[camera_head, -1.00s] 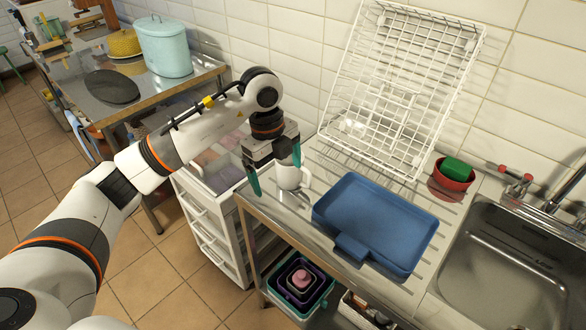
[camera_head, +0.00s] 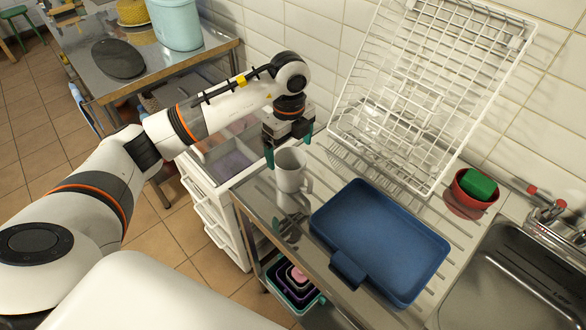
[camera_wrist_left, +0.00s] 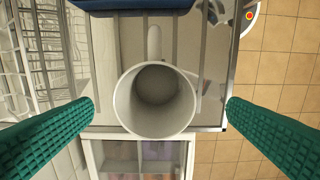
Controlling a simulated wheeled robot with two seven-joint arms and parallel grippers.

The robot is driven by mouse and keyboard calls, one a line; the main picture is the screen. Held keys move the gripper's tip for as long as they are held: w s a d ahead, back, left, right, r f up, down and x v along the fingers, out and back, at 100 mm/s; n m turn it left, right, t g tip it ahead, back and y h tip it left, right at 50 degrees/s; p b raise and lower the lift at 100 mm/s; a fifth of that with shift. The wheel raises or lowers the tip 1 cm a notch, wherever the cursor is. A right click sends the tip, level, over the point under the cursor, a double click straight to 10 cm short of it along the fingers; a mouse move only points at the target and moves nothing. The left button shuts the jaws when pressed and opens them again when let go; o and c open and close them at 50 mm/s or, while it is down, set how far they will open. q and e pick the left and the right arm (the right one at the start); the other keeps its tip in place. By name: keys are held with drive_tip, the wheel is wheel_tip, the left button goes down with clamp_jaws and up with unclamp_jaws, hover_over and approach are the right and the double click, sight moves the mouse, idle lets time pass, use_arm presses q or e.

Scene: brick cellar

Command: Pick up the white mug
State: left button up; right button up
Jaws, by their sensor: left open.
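The white mug (camera_head: 290,171) stands upright on the metal draining surface, near its left end, with its handle towards the blue tray. In the left wrist view I look down into the empty mug (camera_wrist_left: 155,100). My left gripper (camera_head: 291,155) is open above and around the mug's far side in the head view. In the left wrist view its two green fingers (camera_wrist_left: 160,118) are spread wide, one on each side of the mug, with clear gaps. My right gripper is not in view.
A blue tray (camera_head: 380,240) lies just right of the mug. A white wire rack (camera_head: 432,85) leans on the wall behind. A red bowl (camera_head: 470,200) with a green sponge (camera_head: 480,184) stands near the sink (camera_head: 510,280). White drawers (camera_head: 215,215) are at the left.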

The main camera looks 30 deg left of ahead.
sight(292, 166)
use_arm(q)
drive_tip(key=shift+w+f, duration=0.1)
drive_tip(key=shift+f, duration=0.8)
drive_tip(key=f, duration=0.1)
drive_tip(key=f+p, duration=0.1)
drive_tip(key=f, duration=0.1)
drive_tip(key=f+p, duration=0.1)
drive_tip(key=f, duration=0.1)
drive_tip(key=shift+d, duration=0.25)
drive_tip(key=shift+w+f, duration=0.1)
drive_tip(key=shift+f, duration=0.15)
drive_tip(key=c, duration=1.1)
drive_tip(key=shift+r, duration=0.1)
drive_tip(key=shift+c, duration=0.2)
